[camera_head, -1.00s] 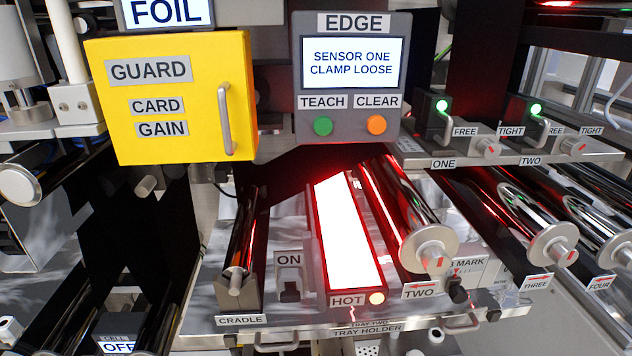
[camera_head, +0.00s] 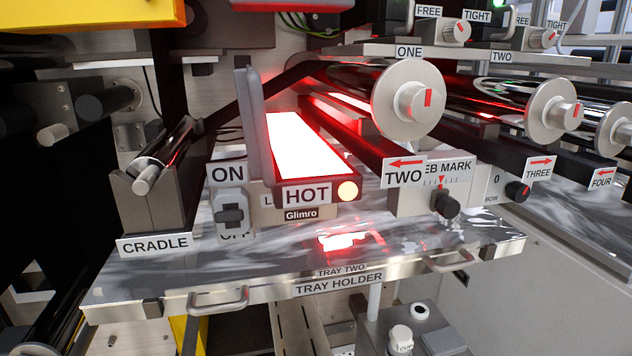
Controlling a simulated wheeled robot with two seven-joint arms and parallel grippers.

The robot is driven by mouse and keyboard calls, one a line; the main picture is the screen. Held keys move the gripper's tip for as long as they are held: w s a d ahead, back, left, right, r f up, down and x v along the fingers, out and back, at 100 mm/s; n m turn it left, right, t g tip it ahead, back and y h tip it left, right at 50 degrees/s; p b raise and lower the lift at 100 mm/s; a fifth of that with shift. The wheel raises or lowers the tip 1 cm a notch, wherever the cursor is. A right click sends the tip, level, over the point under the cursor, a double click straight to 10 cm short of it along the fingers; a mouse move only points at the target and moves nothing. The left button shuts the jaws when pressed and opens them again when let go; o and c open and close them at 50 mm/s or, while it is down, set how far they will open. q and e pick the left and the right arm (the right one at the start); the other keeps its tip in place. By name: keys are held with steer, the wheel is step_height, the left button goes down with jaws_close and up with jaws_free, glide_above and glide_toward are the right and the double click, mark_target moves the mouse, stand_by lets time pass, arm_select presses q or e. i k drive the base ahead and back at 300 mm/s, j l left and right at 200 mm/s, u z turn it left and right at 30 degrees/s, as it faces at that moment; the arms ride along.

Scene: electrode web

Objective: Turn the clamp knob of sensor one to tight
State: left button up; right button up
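The clamp knob of sensor one (camera_head: 456,32) is a small pale round knob with a red mark. It sits at the top right on the rail, above and to the right of the ONE label (camera_head: 409,51). A FREE label (camera_head: 429,11) is at its left and a TIGHT label (camera_head: 477,15) at its upper right. The red mark lies on the knob's upper right part; its exact setting is too small to tell. Sensor one itself is mostly cut off by the top edge. Neither of my grippers is in view.
A similar knob (camera_head: 543,38) stands to the right, above the TWO label (camera_head: 502,57). Below the rail are metal rollers (camera_head: 408,100) and a glowing plate marked HOT (camera_head: 310,150). A tray holder (camera_head: 340,280) with handles juts out in front. A yellow box (camera_head: 90,14) is at top left.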

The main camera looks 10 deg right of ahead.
mark_target(460, 30)
steer(key=l+z, duration=0.15)
steer(key=z, duration=0.7)
